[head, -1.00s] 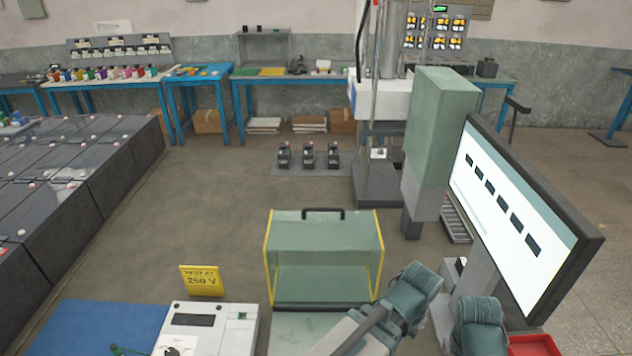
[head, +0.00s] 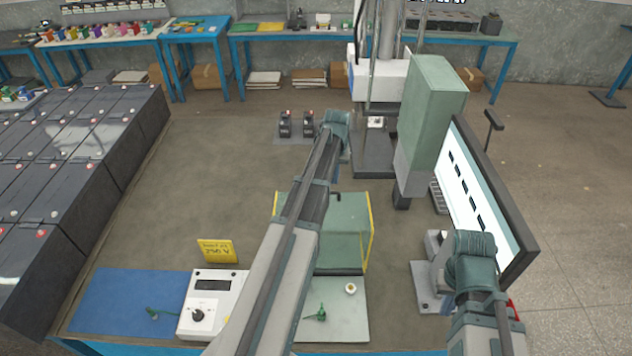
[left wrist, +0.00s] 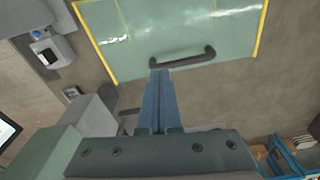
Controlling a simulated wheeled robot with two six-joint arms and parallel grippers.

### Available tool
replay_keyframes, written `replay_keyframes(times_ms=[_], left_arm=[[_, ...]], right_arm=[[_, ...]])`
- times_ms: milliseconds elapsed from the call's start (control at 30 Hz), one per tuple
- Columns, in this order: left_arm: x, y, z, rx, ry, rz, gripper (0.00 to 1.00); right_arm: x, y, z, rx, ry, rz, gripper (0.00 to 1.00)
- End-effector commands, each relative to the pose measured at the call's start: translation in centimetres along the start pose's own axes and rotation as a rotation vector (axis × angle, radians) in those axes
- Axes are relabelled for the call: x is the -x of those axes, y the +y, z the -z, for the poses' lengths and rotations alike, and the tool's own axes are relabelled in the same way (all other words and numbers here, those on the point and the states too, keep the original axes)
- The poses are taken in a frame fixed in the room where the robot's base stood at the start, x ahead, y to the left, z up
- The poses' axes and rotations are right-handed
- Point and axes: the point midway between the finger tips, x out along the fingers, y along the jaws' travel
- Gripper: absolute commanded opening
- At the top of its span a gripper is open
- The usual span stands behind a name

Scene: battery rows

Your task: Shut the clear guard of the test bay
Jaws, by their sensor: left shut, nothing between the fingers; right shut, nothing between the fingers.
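The clear guard (head: 345,215) has yellow side edges and belongs to the test bay on the table. It stands raised over the pale green bay floor (head: 352,325). In the left wrist view the guard (left wrist: 180,28) fills the top, with its black handle (left wrist: 183,57) along the lower edge. My left gripper (left wrist: 160,72) is shut and empty, its tips right at the handle; I cannot tell if they touch it. In the head view my left arm crosses over the bay, hiding part of the guard, its handle and the gripper. My right arm shows at lower right, its gripper unseen.
A white meter (head: 213,305) and a yellow 250 V sign (head: 217,250) stand left of the bay, beside a blue mat (head: 125,300). A monitor (head: 485,205) and a green column (head: 432,110) stand to the right. Black batteries (head: 60,160) fill the left. The table's middle-left is clear.

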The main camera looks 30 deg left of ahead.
Motion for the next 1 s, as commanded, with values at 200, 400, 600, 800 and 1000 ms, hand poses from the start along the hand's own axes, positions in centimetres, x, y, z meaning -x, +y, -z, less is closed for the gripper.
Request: replay_keyframes(times_ms=[200, 400, 600, 800, 1000], left_arm=[[-0.6, -6.0, 6.9, 0.122, 0.005, 0.011, 0.0], [-0.7, -7.1, 7.5, 0.143, 0.006, 0.013, 0.0], [-1.2, -7.0, 7.4, 0.141, 0.006, 0.013, 0.0], [-2.9, -7.0, 7.4, 0.14, 0.006, 0.013, 0.0], [-5.6, -7.0, 7.4, 0.14, 0.006, 0.013, 0.0]], right_arm=[[0.0, 0.0, 0.0, 0.0, 0.0, 0.0, 0.0], [0.0, 0.0, 0.0, 0.0, 0.0, 0.0, 0.0], [-0.6, -0.1, 0.0, 0.0, 0.0, 0.0, 0.0], [-2.3, -0.2, 0.1, -0.002, 0.001, 0.0, 0.0], [-4.9, -0.5, 0.3, -0.004, 0.002, 0.0, 0.0]])
